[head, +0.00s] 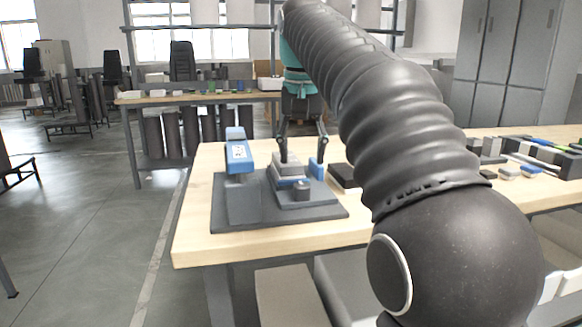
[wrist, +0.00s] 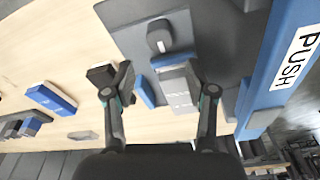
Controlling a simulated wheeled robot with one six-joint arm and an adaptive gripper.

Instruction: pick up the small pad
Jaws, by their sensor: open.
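My gripper (head: 303,160) points down over the dark base plate on the table, its two fingers spread. In the wrist view my gripper (wrist: 158,76) is open and holds nothing. A small blue piece (head: 316,168), which may be the small pad, stands at the plate's right side, near the right fingertip. In the wrist view this blue piece (wrist: 146,91) lies between the fingers, below them. A grey block with blue (head: 286,168) is beside it, under the left finger, partly hidden by the right finger in the wrist view. Contact cannot be told.
A blue lever-like part (head: 238,158), marked PUSH in the wrist view, rises at the plate's left. A small dark knob (head: 302,190) is at the front. A black block (head: 343,176) lies right of the plate. Several blocks (head: 540,152) lie farther right. Bare tabletop (head: 210,245) shows in front.

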